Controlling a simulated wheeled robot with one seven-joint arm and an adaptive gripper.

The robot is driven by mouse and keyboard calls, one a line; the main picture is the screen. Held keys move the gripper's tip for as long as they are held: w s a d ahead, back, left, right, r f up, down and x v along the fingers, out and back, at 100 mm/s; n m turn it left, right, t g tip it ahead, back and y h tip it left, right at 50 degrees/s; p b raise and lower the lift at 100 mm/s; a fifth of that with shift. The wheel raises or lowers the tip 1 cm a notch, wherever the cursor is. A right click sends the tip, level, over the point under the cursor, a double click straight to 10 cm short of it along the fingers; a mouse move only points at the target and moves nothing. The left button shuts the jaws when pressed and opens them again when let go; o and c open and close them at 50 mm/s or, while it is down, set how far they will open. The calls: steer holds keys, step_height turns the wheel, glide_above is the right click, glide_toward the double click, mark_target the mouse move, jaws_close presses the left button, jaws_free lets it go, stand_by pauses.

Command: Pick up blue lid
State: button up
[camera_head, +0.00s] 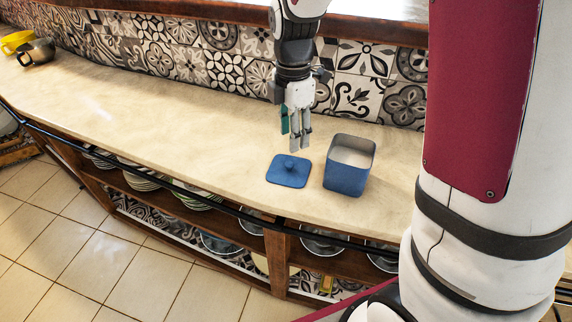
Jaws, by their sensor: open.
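The blue lid (289,171) lies flat on the pale counter (180,118), with its round knob facing up. It is close to the counter's front edge. A blue square canister (349,166) stands upright just to the right of the lid, its top open and its inside pale. My gripper (296,143) points down above and slightly behind the lid. Its fingers are apart and hold nothing. The fingertips look close above the lid's knob, but the exact gap cannot be told from this view.
A yellow cup (16,41) and a dark metal cup (36,52) stand at the counter's far left. A patterned tile wall (185,47) runs behind, below a wooden ledge. Plates and bowls sit on shelves under the counter. The counter left of the lid is clear.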

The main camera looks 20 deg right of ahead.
mark_target(289, 163)
step_height(289, 163, down, 4)
steer(key=shift+w+a+f, duration=0.1)
steer(key=shift+w+f, duration=0.05)
steer(key=shift+f, duration=1.15)
steer(key=shift+w+a+f, duration=0.1)
steer(key=shift+f, duration=1.2)
jaws_close()
